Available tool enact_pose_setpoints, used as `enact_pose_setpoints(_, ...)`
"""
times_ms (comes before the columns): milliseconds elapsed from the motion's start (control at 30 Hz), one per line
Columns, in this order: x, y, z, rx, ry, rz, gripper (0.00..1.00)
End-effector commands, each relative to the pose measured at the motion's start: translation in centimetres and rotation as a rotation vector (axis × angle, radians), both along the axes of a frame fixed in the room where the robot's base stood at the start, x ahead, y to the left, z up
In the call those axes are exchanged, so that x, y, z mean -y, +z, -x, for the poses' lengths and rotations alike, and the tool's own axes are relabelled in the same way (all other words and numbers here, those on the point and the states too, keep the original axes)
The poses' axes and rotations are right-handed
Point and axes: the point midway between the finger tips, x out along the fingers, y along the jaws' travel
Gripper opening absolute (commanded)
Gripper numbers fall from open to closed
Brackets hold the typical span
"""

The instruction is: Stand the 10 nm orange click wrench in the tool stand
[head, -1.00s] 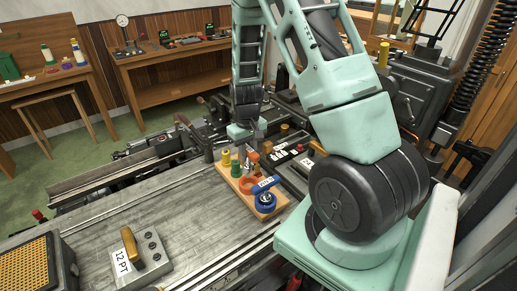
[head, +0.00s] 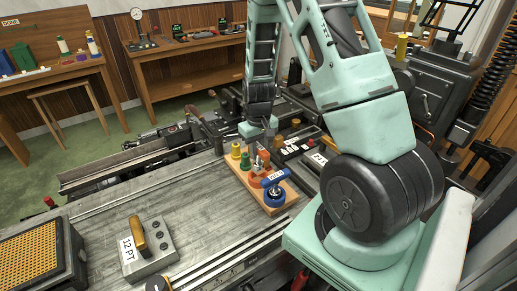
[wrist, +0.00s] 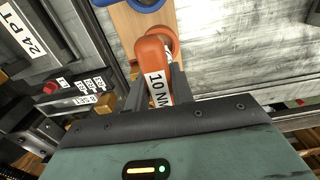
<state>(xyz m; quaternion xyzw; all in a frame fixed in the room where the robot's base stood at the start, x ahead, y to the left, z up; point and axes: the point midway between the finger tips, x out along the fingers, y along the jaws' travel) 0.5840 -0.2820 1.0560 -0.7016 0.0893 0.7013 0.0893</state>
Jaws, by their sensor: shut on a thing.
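The 10 nm orange click wrench (wrist: 155,62) is between my gripper's jaws in the wrist view, its white "10 NM" label facing the camera. My gripper (wrist: 156,88) is shut on it. In the head view my gripper (head: 268,140) is low over the wooden tool stand (head: 288,189). An orange ring (wrist: 168,34) shows just behind the wrench's end in the wrist view. I cannot tell whether the wrench is inside the ring or only above it. A blue wrench (head: 274,179) stands in the stand's blue ring (head: 275,196).
Yellow (head: 236,150) and green (head: 245,161) pieces stand on the stand's far side. A "12 PT" block (head: 150,252) and a yellow-topped box (head: 30,262) lie on the grey machine bed. Labelled dark blocks (head: 300,146) are close to the stand's right.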

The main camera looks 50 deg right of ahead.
Motion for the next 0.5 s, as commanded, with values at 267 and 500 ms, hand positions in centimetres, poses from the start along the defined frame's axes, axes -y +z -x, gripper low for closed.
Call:
enact_pose_setpoints(267,0.0,-1.6,0.0,0.0,0.0,0.0,0.0)
enact_pose_setpoints(500,0.0,-2.7,0.0,-0.001,-0.001,0.0,0.0)
